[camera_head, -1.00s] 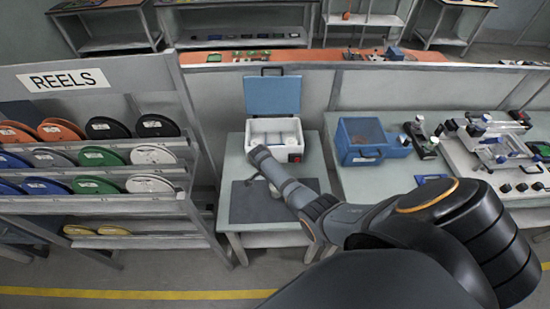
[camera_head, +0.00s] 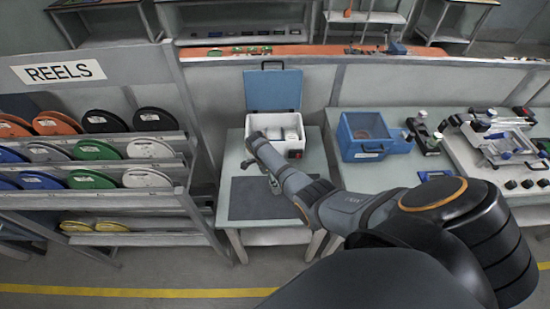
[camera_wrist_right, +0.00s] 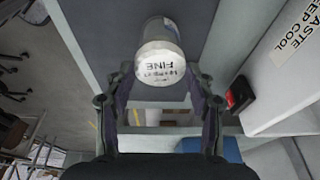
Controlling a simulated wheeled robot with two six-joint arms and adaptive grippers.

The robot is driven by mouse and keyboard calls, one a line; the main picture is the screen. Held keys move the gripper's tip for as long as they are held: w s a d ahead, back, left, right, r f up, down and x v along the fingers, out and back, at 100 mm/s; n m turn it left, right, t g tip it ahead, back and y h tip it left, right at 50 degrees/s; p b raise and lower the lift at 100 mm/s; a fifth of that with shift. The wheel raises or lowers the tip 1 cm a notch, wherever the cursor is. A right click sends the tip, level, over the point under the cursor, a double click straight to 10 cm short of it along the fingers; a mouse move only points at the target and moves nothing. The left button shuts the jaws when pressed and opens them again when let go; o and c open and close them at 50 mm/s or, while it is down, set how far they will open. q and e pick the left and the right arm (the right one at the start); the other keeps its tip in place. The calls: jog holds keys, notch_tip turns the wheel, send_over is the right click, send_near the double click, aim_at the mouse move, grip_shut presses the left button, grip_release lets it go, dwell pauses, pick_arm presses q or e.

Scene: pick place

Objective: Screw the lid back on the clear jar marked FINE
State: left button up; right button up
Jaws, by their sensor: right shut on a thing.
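The jar marked FINE (camera_wrist_right: 163,35) shows in the right wrist view as a pale cylinder with a white part lettered FINE (camera_wrist_right: 160,67) towards the camera. My right gripper (camera_wrist_right: 161,82) has its two fingers shut on either side of that white part. I cannot tell whether the white part is a lid or a label. In the head view my right gripper (camera_head: 262,176) is over the left part of the small table, mostly hidden behind my arm. The jar is hidden there. My left gripper is in neither view.
A white cool box (camera_head: 254,128) with its blue lid raised stands behind, holding pale containers. It also shows in the wrist view (camera_wrist_right: 282,85). A dark mat (camera_head: 245,205) covers the table's front. A blue bin (camera_head: 362,152) stands right; the reel rack (camera_head: 100,196) is left.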

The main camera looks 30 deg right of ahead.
jog(key=shift+d+f+m+b, duration=0.1)
jog(key=shift+f+m+b, duration=0.1)
jog(key=shift+m+b, duration=0.45)
jog(key=shift+m+g+y, duration=0.3)
jog(key=shift+m+g, duration=0.1)
jog(key=shift+m, duration=0.75)
jog(key=shift+r, duration=0.15)
jog(key=shift+w+m+b, duration=0.1)
jog(key=shift+m+b, duration=0.5)
jog(key=shift+m, duration=0.5)
jog(key=shift+d+m+y, duration=0.1)
jog(key=shift+m+y, duration=0.3)
jog(key=shift+m, duration=0.2)
jog(key=shift+m+g, duration=0.3)
jog(key=shift+m, duration=0.2)
